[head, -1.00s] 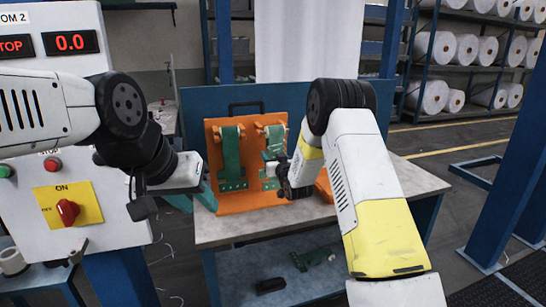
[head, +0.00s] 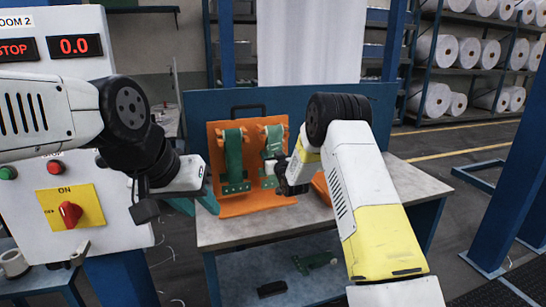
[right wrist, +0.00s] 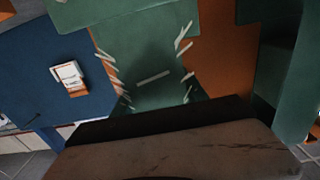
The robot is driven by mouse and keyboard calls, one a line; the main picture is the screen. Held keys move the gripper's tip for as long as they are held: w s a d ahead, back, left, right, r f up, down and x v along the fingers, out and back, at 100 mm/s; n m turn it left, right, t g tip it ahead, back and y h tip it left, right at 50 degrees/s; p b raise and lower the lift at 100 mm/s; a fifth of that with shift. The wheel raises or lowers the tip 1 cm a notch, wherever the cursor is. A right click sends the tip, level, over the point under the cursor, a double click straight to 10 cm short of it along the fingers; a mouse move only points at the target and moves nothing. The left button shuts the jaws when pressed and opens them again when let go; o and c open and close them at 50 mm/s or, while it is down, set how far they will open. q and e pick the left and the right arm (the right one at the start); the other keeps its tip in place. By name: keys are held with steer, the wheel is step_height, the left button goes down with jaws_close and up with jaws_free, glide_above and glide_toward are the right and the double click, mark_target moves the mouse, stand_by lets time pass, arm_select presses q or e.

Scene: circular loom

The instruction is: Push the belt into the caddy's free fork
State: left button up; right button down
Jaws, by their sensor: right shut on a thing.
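The orange caddy (head: 256,207) stands upright on the table. A green belt (head: 233,160) hangs from its left fork. Another green belt (head: 273,134) is at the right fork (head: 283,129); I cannot tell how far it sits in it. My right gripper (head: 276,172) is shut on this right belt, close to the caddy's front, and hides part of it. The right wrist view shows green belt (right wrist: 155,85) with white pins along both sides, close to the camera. My left gripper (head: 203,178) is left of the caddy, apart from the belts; its fingers are unclear.
The grey table (head: 235,235) has free room in front of the caddy. A blue panel (head: 370,115) stands behind it. A control cabinet (head: 115,215) with a red switch is at the left. A dark block (head: 272,288) lies on the lower shelf.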

steer(key=c, duration=0.5)
jaws_free()
steer(key=shift+v, duration=3.9)
